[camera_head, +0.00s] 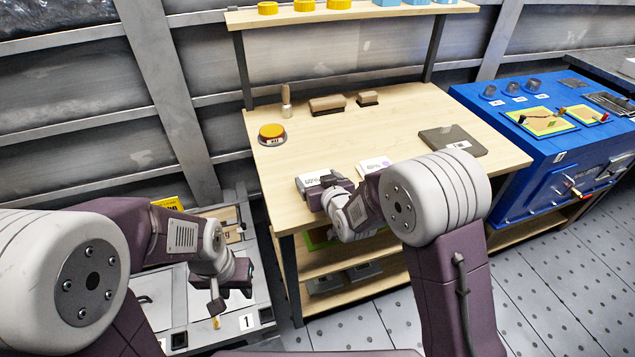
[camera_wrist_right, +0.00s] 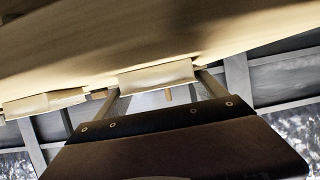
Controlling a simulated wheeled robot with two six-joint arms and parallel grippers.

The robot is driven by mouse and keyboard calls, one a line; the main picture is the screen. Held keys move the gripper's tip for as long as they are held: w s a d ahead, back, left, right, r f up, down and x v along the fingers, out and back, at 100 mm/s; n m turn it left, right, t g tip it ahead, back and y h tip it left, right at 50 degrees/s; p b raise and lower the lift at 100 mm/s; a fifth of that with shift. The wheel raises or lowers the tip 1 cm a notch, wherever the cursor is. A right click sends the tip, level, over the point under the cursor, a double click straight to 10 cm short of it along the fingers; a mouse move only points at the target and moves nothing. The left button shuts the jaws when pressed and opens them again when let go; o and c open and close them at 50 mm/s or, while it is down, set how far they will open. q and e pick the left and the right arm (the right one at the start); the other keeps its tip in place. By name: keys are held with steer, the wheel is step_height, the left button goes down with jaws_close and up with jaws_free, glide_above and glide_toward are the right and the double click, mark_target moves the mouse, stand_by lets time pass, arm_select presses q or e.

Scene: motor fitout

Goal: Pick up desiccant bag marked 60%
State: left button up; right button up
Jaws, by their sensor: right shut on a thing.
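A white desiccant bag (camera_head: 312,181) with a dark printed label, which looks like 60%, lies near the front left of the wooden bench. My right gripper (camera_head: 322,190) is shut on it, and hides part of it. In the right wrist view the bag (camera_wrist_right: 157,76) sits between the two fingers of my right gripper (camera_wrist_right: 160,88), close to the bench surface. A second white bag with a purple label (camera_head: 375,164) lies to its right, partly behind my arm. It also shows in the right wrist view (camera_wrist_right: 45,102). My left gripper (camera_head: 231,293) is open over the grey cabinet at the lower left.
The wooden bench (camera_head: 400,105) has clear room behind the bags. On it stand a yellow-topped round item (camera_head: 271,133), a brush (camera_head: 286,101), brown blocks (camera_head: 327,104) and a dark grey plate (camera_head: 452,141). A blue workstation (camera_head: 535,160) adjoins at the right.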

steer(key=shift+r, duration=0.1)
steer(key=r, duration=0.2)
steer(key=r+p, duration=0.1)
steer(key=r, duration=0.1)
steer(key=shift+s+d+r+p, duration=0.1)
steer(key=shift+d+r+p, duration=0.1)
steer(key=shift+r+p, duration=0.15)
steer(key=s+d+r+p, duration=0.2)
steer(key=s+d+r, duration=0.4)
steer(key=s+d, duration=0.1)
steer(key=shift+d, duration=0.85)
